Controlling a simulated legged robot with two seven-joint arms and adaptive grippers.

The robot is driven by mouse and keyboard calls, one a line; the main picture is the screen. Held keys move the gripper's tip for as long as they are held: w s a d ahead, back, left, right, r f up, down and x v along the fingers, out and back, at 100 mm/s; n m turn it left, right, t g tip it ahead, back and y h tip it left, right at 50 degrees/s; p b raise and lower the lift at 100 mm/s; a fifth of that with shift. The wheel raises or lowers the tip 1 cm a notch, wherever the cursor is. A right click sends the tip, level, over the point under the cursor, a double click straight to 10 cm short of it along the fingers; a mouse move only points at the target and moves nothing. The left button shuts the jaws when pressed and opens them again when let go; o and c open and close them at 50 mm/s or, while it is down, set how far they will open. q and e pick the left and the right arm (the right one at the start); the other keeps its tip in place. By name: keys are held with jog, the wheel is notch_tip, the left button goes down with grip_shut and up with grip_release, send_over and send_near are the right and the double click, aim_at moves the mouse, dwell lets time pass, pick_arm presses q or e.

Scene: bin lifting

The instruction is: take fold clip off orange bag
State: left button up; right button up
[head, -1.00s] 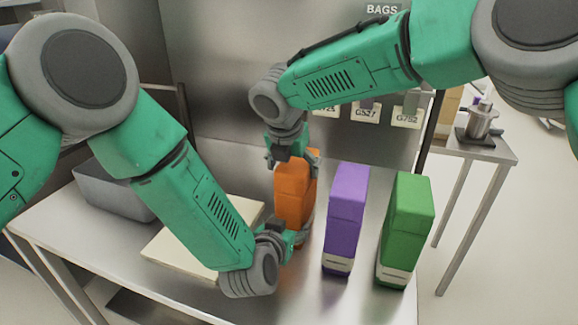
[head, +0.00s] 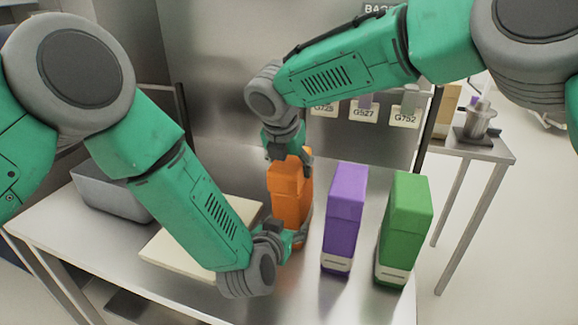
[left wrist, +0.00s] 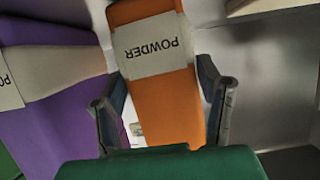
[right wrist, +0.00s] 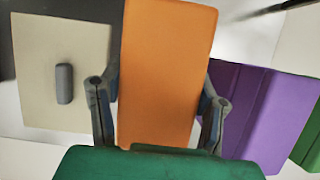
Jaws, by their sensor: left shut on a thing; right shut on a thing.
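The orange bag (head: 289,205) stands upright on the metal table. Its POWDER label (left wrist: 152,48) shows upside down in the left wrist view. My left gripper (head: 292,238) is shut on the lower part of the bag, a finger on each side. My right gripper (head: 290,160) comes from above and is shut on the bag's top, with its fingers along both sides in the right wrist view (right wrist: 158,115). No clip shows on the bag. A small grey bar (right wrist: 64,83), possibly the fold clip, lies on the cream board (right wrist: 35,55).
A purple bag (head: 343,215) and a green bag (head: 405,230) stand close to the right. A grey bin (head: 100,190) is at the back left. My left arm covers much of the cream board. Labelled holders are on the back panel.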

aim_at(289, 158)
pick_arm(q)
jog(key=shift+s+d+f, duration=0.1)
jog(key=shift+s+d, duration=0.1)
jog(key=shift+d, duration=0.1)
pick_arm(e)
jog(key=shift+a+r, duration=0.2)
jog(key=shift+r, duration=0.05)
pick_arm(q)
jog(key=shift+a, duration=0.1)
pick_arm(e)
jog(key=shift+w+r, duration=0.1)
jog(key=shift+r, duration=0.85)
jog(key=shift+r, duration=0.1)
pick_arm(q)
jog(key=shift+w+a, duration=0.1)
pick_arm(e)
jog(key=shift+r, duration=1.9)
pick_arm(q)
jog(key=o, duration=1.8)
jog(key=shift+c, duration=0.2)
pick_arm(e)
jog(key=shift+d, duration=0.1)
pick_arm(q)
jog(key=shift+a, duration=0.1)
